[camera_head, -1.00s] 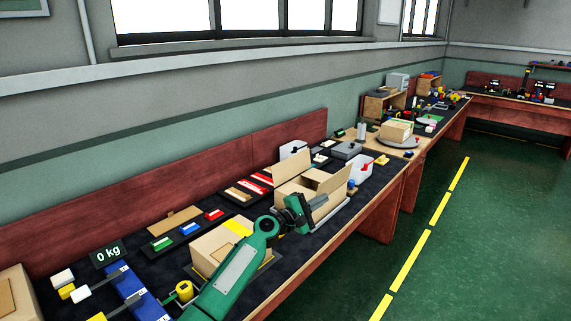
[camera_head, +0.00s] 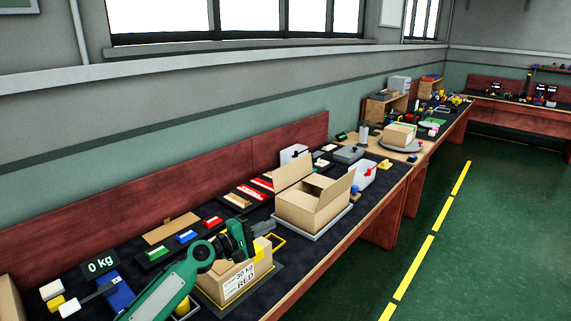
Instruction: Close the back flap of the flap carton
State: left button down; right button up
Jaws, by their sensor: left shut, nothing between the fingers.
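The flap carton (camera_head: 309,212) is an open tan cardboard box on a grey tray (camera_head: 337,223) in the middle of the bench. A flap at its back left (camera_head: 292,172) stands raised, and a flap on its right side (camera_head: 336,191) also stands up. The opening between them shows. My left gripper (camera_head: 266,228) is shut and empty, to the left of the carton and above a closed labelled box. It looks apart from the carton. My right gripper is not in view.
The closed box (camera_head: 237,285) marked "30 kg RED" stands below my left arm. A "0 kg" display (camera_head: 100,264), coloured blocks (camera_head: 187,236) and red-and-white pieces (camera_head: 252,192) lie left of the carton. A white bin (camera_head: 362,175) stands right of it.

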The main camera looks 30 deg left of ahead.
aim_at(289, 174)
jog(key=i+j, duration=0.7)
jog(key=j, duration=0.15)
jog(key=i+j, duration=0.75)
jog(key=j, duration=0.05)
